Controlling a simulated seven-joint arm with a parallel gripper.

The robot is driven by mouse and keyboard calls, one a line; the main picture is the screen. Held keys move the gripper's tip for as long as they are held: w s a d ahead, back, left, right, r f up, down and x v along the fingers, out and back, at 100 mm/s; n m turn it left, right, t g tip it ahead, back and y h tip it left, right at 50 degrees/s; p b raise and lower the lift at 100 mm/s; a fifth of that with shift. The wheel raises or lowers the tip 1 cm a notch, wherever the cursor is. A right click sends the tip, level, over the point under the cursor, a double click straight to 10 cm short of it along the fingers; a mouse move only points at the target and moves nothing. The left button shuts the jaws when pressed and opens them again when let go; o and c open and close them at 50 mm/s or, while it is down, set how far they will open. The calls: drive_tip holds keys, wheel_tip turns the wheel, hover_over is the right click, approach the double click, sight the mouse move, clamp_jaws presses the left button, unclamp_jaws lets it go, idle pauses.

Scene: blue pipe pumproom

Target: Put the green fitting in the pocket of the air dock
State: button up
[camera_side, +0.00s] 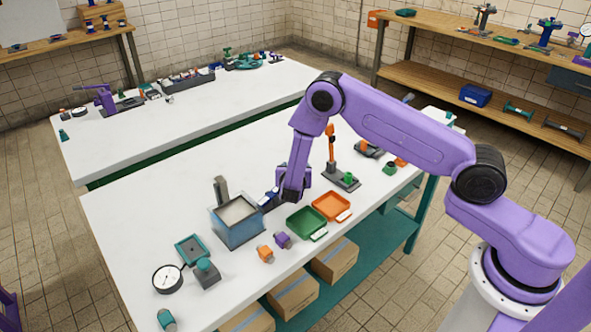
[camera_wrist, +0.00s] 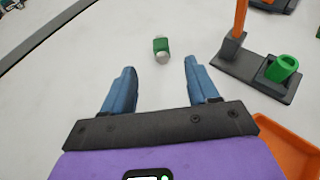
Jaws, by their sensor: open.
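The green fitting (camera_wrist: 161,50) is a small green piece with pale grey ends, lying on the white table in the wrist view. My gripper (camera_wrist: 159,76) is open and empty, with its blue fingers apart. The fitting lies just beyond the fingertips, in line with the gap between them and touching neither. What looks like the air dock (camera_wrist: 255,72) is a dark base with an orange post and a green open-topped round pocket (camera_wrist: 284,68), right of the fitting. The dock also stands behind the trays in the side view (camera_side: 341,182). There, my arm seems to hide the fitting.
An orange tray (camera_side: 345,210) and a green tray (camera_side: 290,226) lie close by my gripper. A blue open box (camera_side: 236,237) stands to the left. Orange and purple blocks, a gauge (camera_side: 168,279) and a teal-topped part lie nearer the front. Bare table surrounds the fitting.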

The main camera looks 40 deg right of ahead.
drive_tip(key=shift+s+a+r, duration=0.15)
drive_tip(key=shift+s+a, duration=0.05)
drive_tip(key=shift+s, duration=0.05)
drive_tip(key=s+a+r+m+g+y, duration=0.1)
drive_tip(key=s+r+m, duration=0.3)
drive_tip(key=s, duration=0.4)
drive_tip(key=s+a+r+m+g+y, duration=0.1)
drive_tip(key=s+r+m+g+y, duration=0.1)
drive_tip(key=s+r, duration=0.5)
drive_tip(key=s+a+r+m+g+y, duration=0.1)
drive_tip(key=s+r+m+g, duration=0.2)
drive_tip(key=s, duration=0.7)
wheel_tip(320, 180, up, 3)
drive_tip(key=m, duration=0.2)
drive_tip(key=shift+s+a+m+g+y, duration=0.15)
drive_tip(key=shift+s+m+g+y, duration=0.15)
drive_tip(key=shift+s, duration=0.05)
drive_tip(key=s+r+m+g+y, duration=0.1)
drive_tip(key=s, duration=0.4)
drive_tip(key=s+m+g+y, duration=0.1)
drive_tip(key=s+y, duration=0.1)
drive_tip(key=s, duration=0.3)
drive_tip(key=s+a+r+y, duration=0.1)
drive_tip(key=s+y, duration=0.1)
drive_tip(key=s, duration=0.4)
drive_tip(key=shift+r+m+g, duration=0.3)
drive_tip(key=shift+m+g, duration=0.1)
drive_tip(key=shift+a, duration=0.1)
